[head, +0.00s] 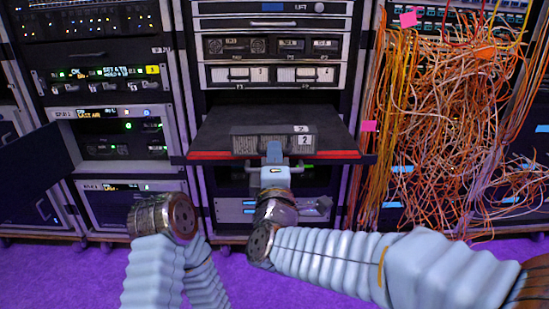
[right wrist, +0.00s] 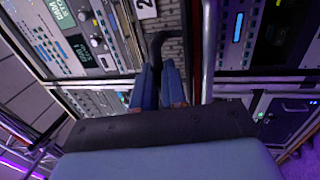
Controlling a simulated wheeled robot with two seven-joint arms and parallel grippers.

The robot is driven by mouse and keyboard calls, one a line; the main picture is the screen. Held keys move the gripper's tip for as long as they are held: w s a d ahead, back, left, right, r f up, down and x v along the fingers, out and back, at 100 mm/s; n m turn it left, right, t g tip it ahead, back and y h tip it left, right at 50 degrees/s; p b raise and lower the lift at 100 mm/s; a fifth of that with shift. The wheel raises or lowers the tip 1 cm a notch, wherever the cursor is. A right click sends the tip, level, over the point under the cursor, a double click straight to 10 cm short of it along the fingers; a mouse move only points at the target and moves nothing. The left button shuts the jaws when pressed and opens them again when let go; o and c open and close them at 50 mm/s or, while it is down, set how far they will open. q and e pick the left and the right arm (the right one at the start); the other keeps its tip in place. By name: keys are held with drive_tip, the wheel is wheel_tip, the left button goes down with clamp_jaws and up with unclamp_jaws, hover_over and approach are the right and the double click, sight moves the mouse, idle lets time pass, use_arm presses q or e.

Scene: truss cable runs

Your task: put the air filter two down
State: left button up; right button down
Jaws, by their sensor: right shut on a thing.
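Air filter two (head: 251,145) is a small grey, ribbed block with a white label "2". It is at the front of a dark pull-out shelf (head: 225,120) with a red front edge. I cannot tell if it rests on the shelf or hangs just above it. My right gripper (head: 274,152) is shut on the filter from the front. In the right wrist view the filter (right wrist: 174,48) shows beyond the blue fingers (right wrist: 158,88), with a black handle-like piece (right wrist: 157,45) between them. My left arm shows at lower left, but its gripper jaws are not visible.
Two labelled filter panels (head: 268,74) sit in the rack above the shelf. A thick tangle of orange cables (head: 440,110) hangs to the right. An open dark door (head: 40,160) juts out at left. The shelf behind the filter is clear.

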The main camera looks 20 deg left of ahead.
drive_tip(key=shift+f, duration=0.1)
drive_tip(key=c, duration=1.2)
unclamp_jaws()
drive_tip(key=v, duration=1.2)
